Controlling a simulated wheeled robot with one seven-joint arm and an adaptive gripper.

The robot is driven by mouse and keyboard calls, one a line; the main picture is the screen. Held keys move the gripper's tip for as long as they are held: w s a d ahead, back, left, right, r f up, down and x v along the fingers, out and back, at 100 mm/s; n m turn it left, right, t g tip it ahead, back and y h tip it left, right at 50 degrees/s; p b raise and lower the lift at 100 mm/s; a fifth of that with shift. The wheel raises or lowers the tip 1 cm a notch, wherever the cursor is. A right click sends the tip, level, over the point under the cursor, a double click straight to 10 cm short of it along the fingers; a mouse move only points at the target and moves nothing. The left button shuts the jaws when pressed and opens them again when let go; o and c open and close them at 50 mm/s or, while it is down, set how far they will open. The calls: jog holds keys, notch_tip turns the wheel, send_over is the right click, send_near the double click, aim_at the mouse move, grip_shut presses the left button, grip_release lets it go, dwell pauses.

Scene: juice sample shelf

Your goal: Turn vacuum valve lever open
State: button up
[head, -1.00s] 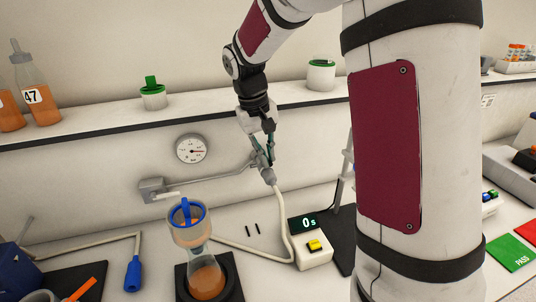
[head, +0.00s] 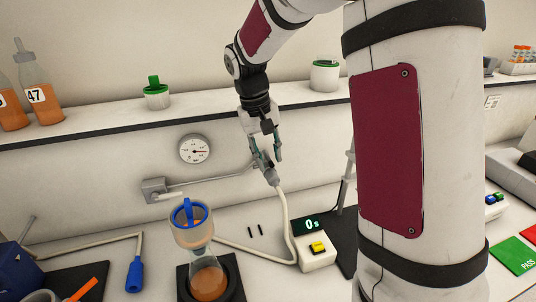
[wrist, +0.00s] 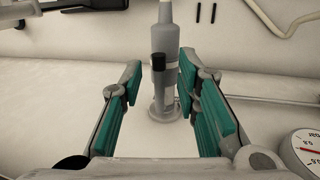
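The vacuum valve (head: 268,173) is a grey fitting at the end of the pipe in front of the wall, with a pale hose below it. In the wrist view its grey cylindrical body (wrist: 166,35) runs between and beyond my fingers. A small black piece (wrist: 158,62), seemingly the lever's grip, shows in front of the body. I cannot tell the lever's setting. My gripper (head: 267,152) is just above the valve. In the wrist view its teal-padded fingers (wrist: 161,88) are spread on either side of the black piece, with gaps on both sides.
A round gauge (head: 195,150) is on the wall to the left. A grey pipe (head: 212,181) runs from a wall box (head: 154,190) to the valve. Below stand a filter funnel (head: 192,233) on a flask (head: 207,282) and a timer (head: 317,258) reading 0s. A shelf (head: 215,97) runs behind.

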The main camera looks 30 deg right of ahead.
jog(key=shift+r, duration=0.15)
notch_tip(320, 180, up, 12)
jog(key=a, duration=0.2)
jog(key=shift+w+a+f, duration=0.15)
jog(key=shift+w+f, duration=0.1)
dwell(0.4)
jog(key=s+a+f+n+t+y, duration=0.1)
jog(key=s+a+t, duration=0.1)
jog(key=s, duration=1)
jog(key=s+a+f+n+t+y, duration=0.1)
jog(key=s+a+t, duration=0.2)
jog(key=s, duration=0.9)
jog(key=shift+s+a+f+t, duration=0.3)
jog(key=shift+a, duration=0.95)
